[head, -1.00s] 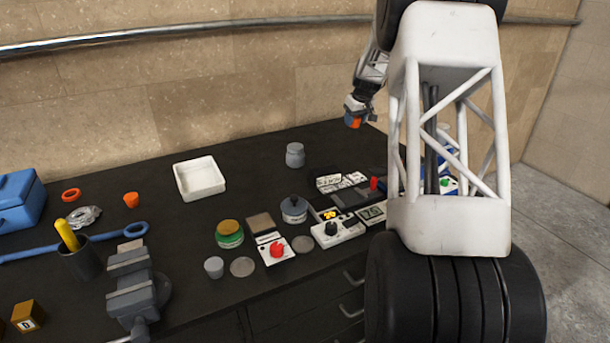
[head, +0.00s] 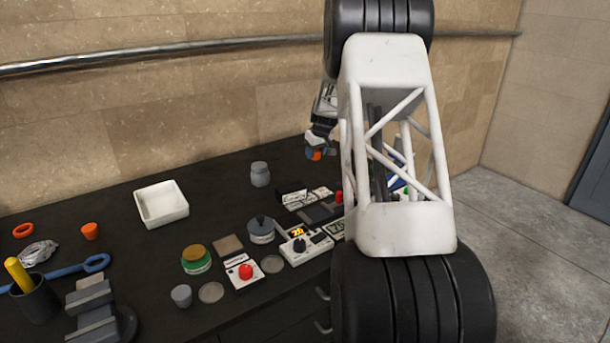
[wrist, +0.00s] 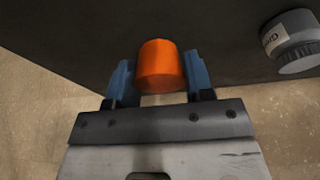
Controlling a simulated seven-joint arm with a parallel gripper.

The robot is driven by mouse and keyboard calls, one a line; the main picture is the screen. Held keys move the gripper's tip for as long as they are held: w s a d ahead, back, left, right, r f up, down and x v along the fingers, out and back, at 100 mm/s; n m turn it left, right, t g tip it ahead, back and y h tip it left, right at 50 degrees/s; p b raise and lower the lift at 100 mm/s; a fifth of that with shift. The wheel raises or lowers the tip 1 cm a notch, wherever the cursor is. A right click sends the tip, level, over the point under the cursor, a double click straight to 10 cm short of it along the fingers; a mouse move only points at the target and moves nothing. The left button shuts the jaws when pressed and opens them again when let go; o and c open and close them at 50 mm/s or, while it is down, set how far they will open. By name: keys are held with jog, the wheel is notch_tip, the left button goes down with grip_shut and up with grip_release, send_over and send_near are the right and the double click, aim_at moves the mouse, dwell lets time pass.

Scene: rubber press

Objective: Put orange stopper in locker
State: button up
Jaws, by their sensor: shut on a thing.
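My gripper (head: 314,153) is shut on an orange stopper (wrist: 160,65). In the wrist view the stopper sits between the two blue fingers (wrist: 160,80) above the dark bench top. In the head view only a small orange part of it (head: 316,156) shows at the gripper, near the back of the bench. I cannot make out a locker for certain. A dark blue-grey upright panel (head: 594,170) shows at the far right edge, partly cut off.
A similar orange tapered piece (head: 90,231) stands on the bench (head: 130,260) at left, near a white tray (head: 161,204). A grey jar (head: 260,174) stands left of my gripper. Several instruments lie along the front. Open floor (head: 530,230) lies at right.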

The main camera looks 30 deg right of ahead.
aim_at(314, 175)
jog(key=shift+f, duration=1.9)
jog(key=shift+f, duration=1.85)
jog(key=shift+f, duration=0.15)
jog(key=o, duration=0.9)
jog(key=v, duration=1.2)
